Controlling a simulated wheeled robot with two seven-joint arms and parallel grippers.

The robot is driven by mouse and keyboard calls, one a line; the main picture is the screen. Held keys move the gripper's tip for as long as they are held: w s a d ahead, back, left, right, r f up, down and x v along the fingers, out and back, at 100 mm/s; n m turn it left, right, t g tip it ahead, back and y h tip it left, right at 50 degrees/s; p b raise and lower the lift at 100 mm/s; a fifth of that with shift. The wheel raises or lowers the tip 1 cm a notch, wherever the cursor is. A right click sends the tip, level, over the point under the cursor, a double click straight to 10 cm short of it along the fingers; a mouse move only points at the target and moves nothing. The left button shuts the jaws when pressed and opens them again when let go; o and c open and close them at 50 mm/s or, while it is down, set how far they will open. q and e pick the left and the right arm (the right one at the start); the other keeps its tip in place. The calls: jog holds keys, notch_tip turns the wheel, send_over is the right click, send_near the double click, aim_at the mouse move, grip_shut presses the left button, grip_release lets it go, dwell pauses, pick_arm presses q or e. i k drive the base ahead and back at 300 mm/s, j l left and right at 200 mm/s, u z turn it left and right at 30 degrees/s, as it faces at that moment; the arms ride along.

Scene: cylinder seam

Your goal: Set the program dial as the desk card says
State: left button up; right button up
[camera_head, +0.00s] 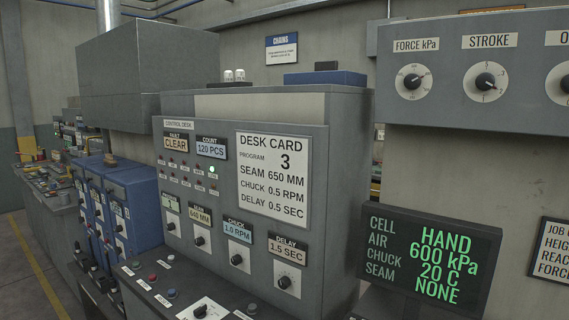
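The desk card (273,180) on the grey control desk panel reads program 3, seam 650 mm, chuck 0.5 RPM, delay 0.5 sec. A row of knobs runs below it. The leftmost knob (171,226) sits under a small pale display (170,203) whose text is too small to read; I cannot tell for sure that it is the program dial. The seam display (200,215) shows 640 mm, the chuck display (237,230) 1.0 RPM and the delay display (287,249) 1.5 sec. Neither gripper is in view.
A sloped console with buttons and a black knob (200,311) juts out below the panel. A black status screen (425,262) reads HAND, 600 kPa, 20 C, NONE. A grey box with force and stroke dials (413,82) overhangs at right. Blue cabinets (118,205) stand left.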

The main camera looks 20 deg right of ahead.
aim_at(170, 226)
jog(key=z, duration=0.25)
jog(key=i+j+z, duration=0.2)
jog(key=z, duration=0.15)
jog(key=i+j+z, duration=0.1)
jog(key=j+z, duration=0.3)
jog(key=i+j+z, duration=0.1)
jog(key=j+z, duration=0.6)
